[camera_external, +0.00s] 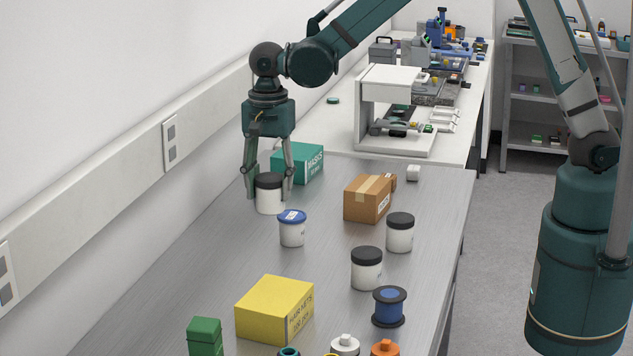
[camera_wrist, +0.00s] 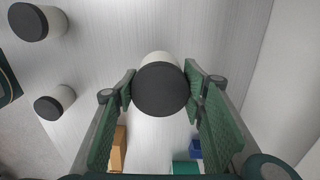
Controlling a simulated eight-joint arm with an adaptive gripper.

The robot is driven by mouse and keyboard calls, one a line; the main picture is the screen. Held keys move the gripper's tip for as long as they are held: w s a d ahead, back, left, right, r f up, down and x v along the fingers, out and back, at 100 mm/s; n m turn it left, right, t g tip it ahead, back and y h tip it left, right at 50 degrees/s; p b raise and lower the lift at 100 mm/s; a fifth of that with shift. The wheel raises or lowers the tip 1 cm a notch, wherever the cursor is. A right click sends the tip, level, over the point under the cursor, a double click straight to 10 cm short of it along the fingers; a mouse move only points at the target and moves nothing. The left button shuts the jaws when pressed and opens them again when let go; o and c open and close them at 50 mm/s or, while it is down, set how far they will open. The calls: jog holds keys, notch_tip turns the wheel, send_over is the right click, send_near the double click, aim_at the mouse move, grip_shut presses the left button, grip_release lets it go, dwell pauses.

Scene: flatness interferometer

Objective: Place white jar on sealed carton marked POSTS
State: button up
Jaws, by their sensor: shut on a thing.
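My gripper (camera_external: 268,190) is shut on a white jar (camera_external: 269,197) with a black lid, one finger on each side. In the wrist view, the jar's black lid (camera_wrist: 161,89) fills the space between the fingertips (camera_wrist: 160,84). The jar is upright; I cannot tell whether its base touches the bench. A brown taped carton (camera_external: 368,199) stands to the right of my gripper, with a label too small to read. A teal carton (camera_external: 298,163) stands just behind, and a yellow carton (camera_external: 274,310) stands at the front. I cannot read POSTS on any carton.
A blue-lidded white jar (camera_external: 292,230) stands close to the held jar. Two black-lidded white jars (camera_external: 400,234) (camera_external: 366,270) stand further right. A blue spool (camera_external: 389,306) and a green block (camera_external: 204,338) are nearer. The bench (camera_external: 190,270) is clear at left.

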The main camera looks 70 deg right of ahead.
jog(key=s+d+r, duration=0.2)
jog(key=s+d, duration=0.3)
jog(key=d, duration=0.4)
jog(key=s+d+r, duration=0.2)
jog(key=s+d, duration=0.4)
jog(key=d, duration=0.4)
jog(key=s+d+r, duration=0.3)
jog(key=s+d, duration=0.3)
jog(key=d, duration=0.4)
jog(key=shift+d, duration=0.25)
send_over(368, 184)
jog(key=shift+f, duration=2.85)
jog(key=shift+f, duration=0.15)
jog(key=shift+f+p, duration=0.3)
jog(key=shift+f, duration=1.65)
jog(key=shift+f, duration=0.2)
jog(key=o, duration=1.1)
jog(key=shift+c, duration=0.2)
